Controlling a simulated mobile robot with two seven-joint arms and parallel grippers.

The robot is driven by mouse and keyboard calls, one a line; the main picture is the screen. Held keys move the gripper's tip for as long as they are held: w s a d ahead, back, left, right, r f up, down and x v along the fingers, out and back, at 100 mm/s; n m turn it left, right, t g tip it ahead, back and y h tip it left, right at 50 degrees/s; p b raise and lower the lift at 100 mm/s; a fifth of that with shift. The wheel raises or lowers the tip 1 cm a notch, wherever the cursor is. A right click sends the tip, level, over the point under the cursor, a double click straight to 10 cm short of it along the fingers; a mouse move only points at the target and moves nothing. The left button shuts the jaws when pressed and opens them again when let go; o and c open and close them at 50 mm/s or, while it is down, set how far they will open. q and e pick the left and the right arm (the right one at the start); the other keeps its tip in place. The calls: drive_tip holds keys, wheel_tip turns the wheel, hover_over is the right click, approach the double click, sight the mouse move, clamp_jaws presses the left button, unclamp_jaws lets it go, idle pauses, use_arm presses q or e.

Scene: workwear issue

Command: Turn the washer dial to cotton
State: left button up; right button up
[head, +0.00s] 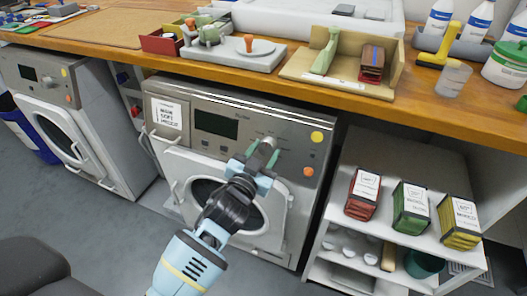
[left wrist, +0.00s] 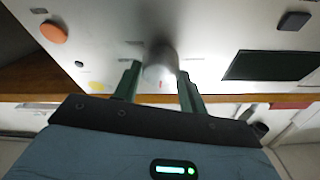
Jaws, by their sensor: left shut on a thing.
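The washer (head: 290,130) stands under the wooden counter, with a grey control panel, a dark display (head: 216,125) and a round door. Its dial (head: 269,143) is a grey knob on the panel, right of the display, partly hidden by my gripper. My left gripper (head: 259,160) reaches up to the panel and is shut on the dial. In the left wrist view the dial (left wrist: 160,62) sits between the two green fingers, slightly blurred. The dial's setting and the panel markings are too small to read. My right gripper is not in view.
An orange button (head: 308,171) and a yellow round mark (head: 317,137) lie right of the dial. A second machine (head: 95,130) stands at left. A shelf (head: 400,240) with red, green and yellow packs stands at right. The counter (head: 230,72) overhangs the panel.

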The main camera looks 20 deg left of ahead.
use_arm(q)
drive_tip(key=shift+r+m+h+p, duration=0.15)
drive_tip(key=shift+m+h+p, duration=0.15)
drive_tip(key=shift+m+p, duration=0.4)
drive_tip(key=m+h+p, duration=0.1)
drive_tip(key=m+p, duration=0.1)
drive_tip(key=m, duration=0.1)
drive_tip(key=m+g+h+p, duration=0.1)
drive_tip(key=m+p, duration=0.1)
drive_tip(key=shift+a+r+m, duration=0.1)
drive_tip(key=shift+a+m, duration=0.05)
drive_tip(key=shift+m, duration=0.25)
drive_tip(key=shift+m+h+p, duration=0.3)
drive_tip(key=shift+m+p, duration=0.8)
drive_tip(key=shift+m, duration=0.1)
drive_tip(key=shift+g, duration=0.3)
drive_tip(key=shift+f+m, duration=0.2)
drive_tip(key=shift+m, duration=0.1)
drive_tip(key=o, duration=1)
drive_tip(key=shift+c, duration=0.2)
